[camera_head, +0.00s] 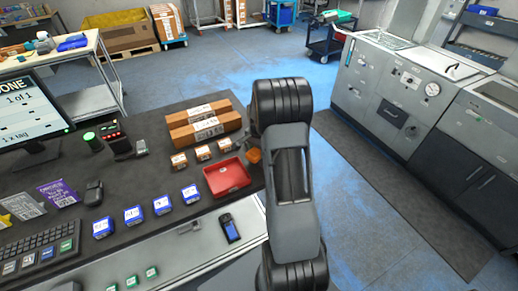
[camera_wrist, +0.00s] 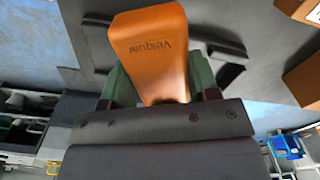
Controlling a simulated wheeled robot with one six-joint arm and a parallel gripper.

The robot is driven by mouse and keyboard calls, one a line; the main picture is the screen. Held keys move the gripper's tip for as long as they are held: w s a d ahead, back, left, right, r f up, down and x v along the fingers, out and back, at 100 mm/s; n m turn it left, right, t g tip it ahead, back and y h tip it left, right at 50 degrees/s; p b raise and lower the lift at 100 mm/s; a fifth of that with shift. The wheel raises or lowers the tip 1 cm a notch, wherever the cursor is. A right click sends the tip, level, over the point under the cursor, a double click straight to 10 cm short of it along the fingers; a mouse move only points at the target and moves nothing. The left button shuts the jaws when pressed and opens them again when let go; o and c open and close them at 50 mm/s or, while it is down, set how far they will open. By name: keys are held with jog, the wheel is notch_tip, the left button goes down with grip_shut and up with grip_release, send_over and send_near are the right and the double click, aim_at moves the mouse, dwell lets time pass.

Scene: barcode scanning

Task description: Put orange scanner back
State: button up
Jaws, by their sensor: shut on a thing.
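The orange scanner (camera_wrist: 150,45) fills the upper middle of the wrist view, with dark lettering on its face. My gripper (camera_wrist: 158,80) is shut on it, with one greenish finger on each side. In the head view a small orange part of the scanner (camera_head: 254,156) shows beside my arm, at the right edge of the dark desk (camera_head: 150,205), just right of the red tray (camera_head: 228,178). My arm hides most of my gripper there. I cannot tell whether the scanner touches the desk.
Long brown boxes (camera_head: 204,122) and several small orange-white boxes (camera_head: 202,152) lie behind the tray. Blue-white boxes (camera_head: 162,204) stand in a row left of it. A monitor (camera_head: 32,110), dark devices (camera_head: 120,146) and a keyboard (camera_head: 38,247) occupy the left.

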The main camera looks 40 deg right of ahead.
jog(key=shift+f+b, duration=0.6)
jog(key=o, duration=1.1)
jog(key=shift+c, duration=0.2)
jog(key=shift+r, duration=0.1)
notch_tip(320, 180, up, 12)
jog(key=s+a+r+n+t, duration=0.1)
jog(key=s+a+r+n, duration=0.25)
jog(key=a, duration=0.25)
jog(key=s+a+r+n+t, duration=0.1)
jog(key=s+a+r+n, duration=0.15)
jog(key=a+r, duration=0.2)
jog(key=s+a+n+t, duration=0.2)
jog(key=s+a+n, duration=0.7)
jog(key=s+a, duration=0.1)
jog(key=shift+s+f+t, duration=0.25)
jog(key=shift+s+t, duration=0.05)
jog(key=shift+s, duration=0.35)
